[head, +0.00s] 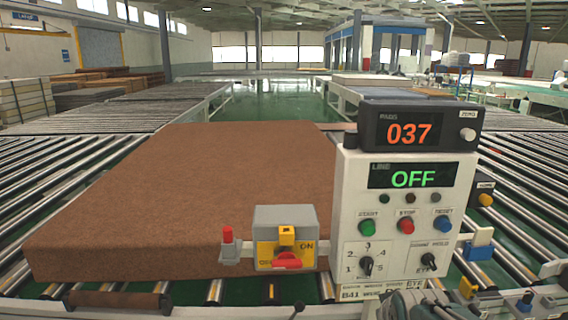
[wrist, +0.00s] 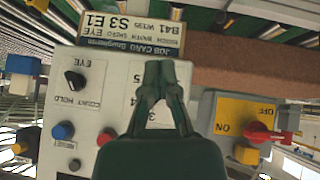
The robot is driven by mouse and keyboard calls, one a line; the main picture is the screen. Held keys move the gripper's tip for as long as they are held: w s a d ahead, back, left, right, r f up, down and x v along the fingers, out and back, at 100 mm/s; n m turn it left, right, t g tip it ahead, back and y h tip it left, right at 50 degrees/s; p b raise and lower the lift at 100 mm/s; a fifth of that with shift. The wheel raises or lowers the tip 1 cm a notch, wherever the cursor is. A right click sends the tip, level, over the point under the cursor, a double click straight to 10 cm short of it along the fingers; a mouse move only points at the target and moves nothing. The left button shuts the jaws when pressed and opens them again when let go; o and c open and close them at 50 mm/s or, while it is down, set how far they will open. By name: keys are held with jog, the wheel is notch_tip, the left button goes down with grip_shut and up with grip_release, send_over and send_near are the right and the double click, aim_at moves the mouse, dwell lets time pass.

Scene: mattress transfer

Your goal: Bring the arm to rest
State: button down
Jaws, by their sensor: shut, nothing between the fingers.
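My gripper (wrist: 161,82) shows in the wrist view, its dark green fingers closed together and empty. It is in front of the white control panel (wrist: 98,92), over the numbered selector area; the selector knob there is hidden behind it. Whether it touches the panel I cannot tell. In the head view the control panel (head: 346,205) stands upright, with a counter display (head: 409,134) reading 037 and a line display (head: 412,178) reading OFF. I cannot make out the gripper's fingers in the head view.
A brown mattress pad (head: 190,190) lies on the roller conveyor (head: 70,165) behind the panel. A grey switch box (head: 265,216) with a red handle sits left of the panel. A blue block (head: 480,245) juts out at its right. Dark hoses or arm parts crowd the bottom edge.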

jog(key=s+a+r+m+g, duration=0.1)
jog(key=s+a+r, duration=0.1)
jog(key=s, duration=0.6)
jog(key=s+a+r+g+y, duration=0.1)
jog(key=s+a, duration=0.1)
jog(key=s, duration=0.5)
jog(key=shift+s+r+m, duration=0.35)
jog(key=shift+r+m, duration=0.05)
